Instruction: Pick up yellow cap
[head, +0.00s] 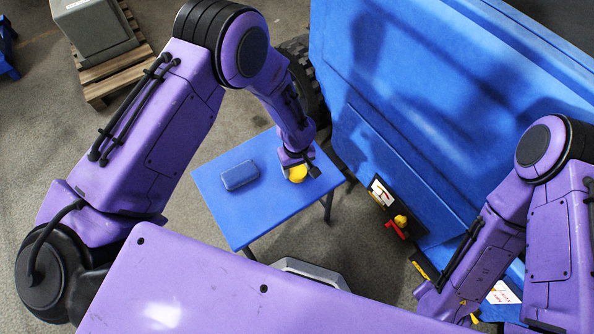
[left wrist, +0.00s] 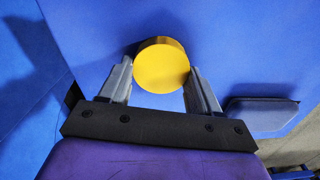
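The yellow cap (head: 298,173) is a short round disc over the right part of the small blue table (head: 262,221). My left gripper (head: 299,164) reaches down to it from above. In the left wrist view the yellow cap (left wrist: 161,68) sits between the two grey fingers of my left gripper (left wrist: 163,82). Both fingers meet its sides with no clear gap, so the gripper looks shut on it. I cannot tell whether the cap touches the table. My right arm is at the right, and its gripper is hidden.
A dark blue case (head: 240,175) lies on the table, left of the cap. A large blue panel (head: 430,110) stands close behind and right. A panel with red and yellow parts (head: 395,208) is beyond the table's right side. A grey box (head: 92,28) rests on a pallet.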

